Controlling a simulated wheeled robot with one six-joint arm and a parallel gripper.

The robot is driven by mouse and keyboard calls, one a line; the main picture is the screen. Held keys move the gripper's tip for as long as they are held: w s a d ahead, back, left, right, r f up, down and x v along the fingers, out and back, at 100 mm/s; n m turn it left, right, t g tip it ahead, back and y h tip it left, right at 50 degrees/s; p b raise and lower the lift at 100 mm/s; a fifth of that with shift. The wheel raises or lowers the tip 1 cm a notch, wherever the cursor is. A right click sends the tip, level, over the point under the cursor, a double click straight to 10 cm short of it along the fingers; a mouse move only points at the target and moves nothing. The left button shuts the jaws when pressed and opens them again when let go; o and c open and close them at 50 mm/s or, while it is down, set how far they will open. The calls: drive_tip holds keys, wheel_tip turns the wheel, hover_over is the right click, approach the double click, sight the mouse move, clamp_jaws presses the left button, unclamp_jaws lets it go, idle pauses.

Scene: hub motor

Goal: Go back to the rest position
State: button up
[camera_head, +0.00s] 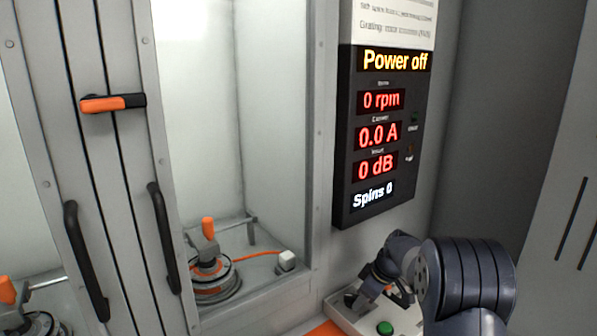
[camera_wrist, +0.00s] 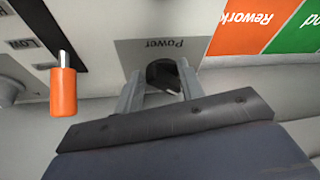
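My gripper (camera_wrist: 160,92) is at the control panel (camera_wrist: 150,48). In the wrist view its two grey fingers stand apart below the upside-down label "Power". A dark rounded part (camera_wrist: 163,76) shows between them; I cannot tell whether the fingers touch it. In the head view my gripper (camera_head: 372,290) is low over the panel (camera_head: 348,312) at the lower right, with my arm bent behind it. The green button (camera_head: 385,328) is just in front of it. The display (camera_head: 385,135) reads "Power off", 0 rpm, 0.0 A, 0 dB and Spins 0.
An orange-tipped lever (camera_wrist: 63,90) stands left of my gripper in the wrist view. Orange "Rework" (camera_wrist: 245,22) and green (camera_wrist: 298,40) areas lie at right. A cabinet with black handles (camera_head: 163,238) and an orange latch (camera_head: 112,102) holds a motor fixture (camera_head: 212,272).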

drive_tip(key=shift+s+a+m+t+h+p, duration=0.1)
drive_tip(key=shift+a+m+t+h+p, duration=0.1)
drive_tip(key=shift+m+p, duration=0.3)
drive_tip(key=shift+s+a+m+t+h+p, duration=0.1)
drive_tip(key=shift+m+t+h+p, duration=0.1)
drive_tip(key=shift+m, duration=0.5)
